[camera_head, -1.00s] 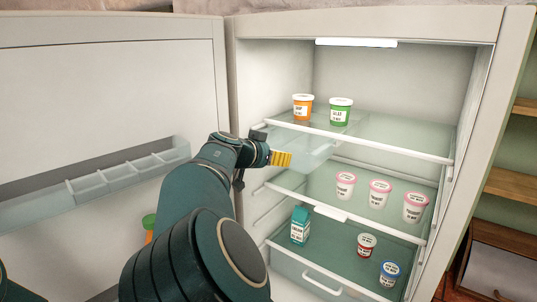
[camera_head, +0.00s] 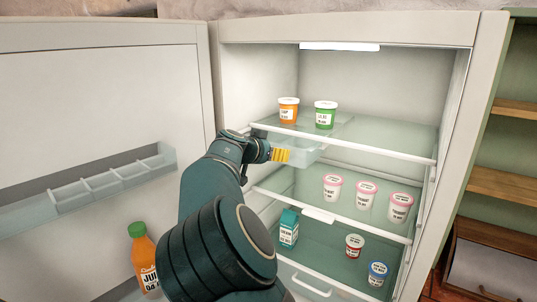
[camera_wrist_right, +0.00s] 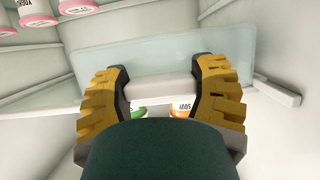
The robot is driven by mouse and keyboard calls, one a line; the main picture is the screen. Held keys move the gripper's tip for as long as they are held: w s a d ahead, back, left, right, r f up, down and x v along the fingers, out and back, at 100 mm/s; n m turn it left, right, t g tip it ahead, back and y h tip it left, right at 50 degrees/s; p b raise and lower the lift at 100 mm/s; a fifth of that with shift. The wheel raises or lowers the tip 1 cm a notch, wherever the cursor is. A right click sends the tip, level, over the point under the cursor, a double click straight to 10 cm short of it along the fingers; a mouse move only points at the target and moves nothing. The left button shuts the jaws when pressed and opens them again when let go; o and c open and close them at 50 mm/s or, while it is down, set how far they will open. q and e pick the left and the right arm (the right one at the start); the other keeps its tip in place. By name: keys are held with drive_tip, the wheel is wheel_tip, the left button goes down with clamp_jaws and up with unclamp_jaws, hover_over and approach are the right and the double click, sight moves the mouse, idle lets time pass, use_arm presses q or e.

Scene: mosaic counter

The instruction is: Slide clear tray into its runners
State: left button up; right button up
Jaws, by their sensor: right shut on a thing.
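The clear tray (camera_head: 309,151) hangs at the left under the top glass shelf in the open fridge, in the head view. My right gripper (camera_head: 281,155) is at its front end, with yellow fingertips. In the right wrist view the gripper (camera_wrist_right: 162,88) is shut on the tray's pale front bar (camera_wrist_right: 160,87), one finger at each end. The tray's clear panel (camera_wrist_right: 180,55) spreads beyond the bar. The runners cannot be made out, and my arm hides part of the fridge's left side. My left gripper is not in view.
An orange tub (camera_head: 288,110) and a green tub (camera_head: 325,114) stand on the top shelf above the tray. Several pink-lidded cups (camera_head: 366,194) stand on the shelf below. A teal carton (camera_head: 289,228) is lower left. The open door (camera_head: 100,110) and a juice bottle (camera_head: 146,262) are left.

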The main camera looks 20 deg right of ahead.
drive_tip(key=shift+w+d+p, duration=0.25)
drive_tip(key=shift+w+d, duration=0.65)
drive_tip(key=shift+d, duration=0.25)
drive_tip(key=shift+w+d+p, duration=0.2)
drive_tip(key=shift+w+d, duration=0.65)
drive_tip(key=shift+d, duration=0.25)
drive_tip(key=o, duration=1.4)
